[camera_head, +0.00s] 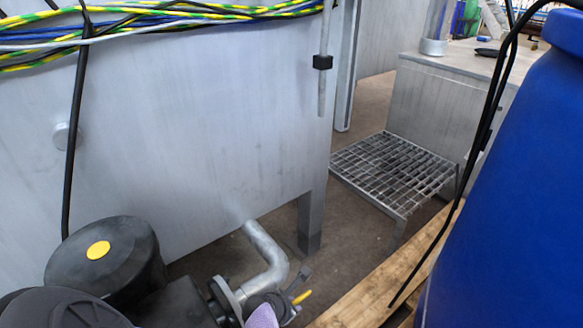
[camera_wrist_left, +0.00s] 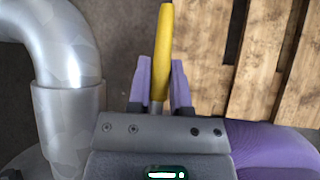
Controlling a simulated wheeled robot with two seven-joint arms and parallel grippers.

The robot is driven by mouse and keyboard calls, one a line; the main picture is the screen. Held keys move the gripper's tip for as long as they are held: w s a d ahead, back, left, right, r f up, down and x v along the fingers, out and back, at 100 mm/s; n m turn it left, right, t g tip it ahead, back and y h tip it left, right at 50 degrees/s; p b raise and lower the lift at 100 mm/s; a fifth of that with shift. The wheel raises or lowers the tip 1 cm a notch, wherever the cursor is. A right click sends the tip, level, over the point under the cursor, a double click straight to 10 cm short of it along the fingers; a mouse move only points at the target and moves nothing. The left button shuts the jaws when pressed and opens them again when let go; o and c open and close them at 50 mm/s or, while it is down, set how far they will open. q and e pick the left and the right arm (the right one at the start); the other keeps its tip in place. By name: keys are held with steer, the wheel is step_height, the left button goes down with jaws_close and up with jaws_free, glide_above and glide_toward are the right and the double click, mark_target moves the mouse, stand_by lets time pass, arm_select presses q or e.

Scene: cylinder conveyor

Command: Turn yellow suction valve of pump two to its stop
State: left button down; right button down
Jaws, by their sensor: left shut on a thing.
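The yellow valve handle (camera_head: 302,297) shows low in the head view, beside the valve at the lower end of the bent grey pipe (camera_head: 268,258). In the left wrist view the handle (camera_wrist_left: 165,45) is a straight yellow lever pointing up the picture. My left gripper (camera_wrist_left: 160,82) is shut on it, with a purple finger on each side. In the head view only a purple piece of my left gripper (camera_head: 262,318) shows at the bottom edge; its fingertips are hard to make out there. The valve body is mostly hidden. My right gripper is in neither view.
A black pump motor (camera_head: 105,262) with a yellow disc stands left of the pipe, below a large grey tank (camera_head: 200,130). A blue barrel (camera_head: 520,190) fills the right side. Wooden pallet boards (camera_head: 375,285) lie between barrel and pipe. A grated step (camera_head: 390,170) stands behind.

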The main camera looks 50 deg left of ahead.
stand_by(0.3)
arm_select(q)
steer(key=c, duration=0.5)
jaws_free()
steer(key=shift+c, duration=0.2)
steer(key=shift+r, duration=0.15)
step_height(320, 180, up, 10)
steer(key=p, duration=0.9)
steer(key=shift+r, duration=0.15)
steer(key=shift+f, duration=0.3)
steer(key=shift+r, duration=0.1)
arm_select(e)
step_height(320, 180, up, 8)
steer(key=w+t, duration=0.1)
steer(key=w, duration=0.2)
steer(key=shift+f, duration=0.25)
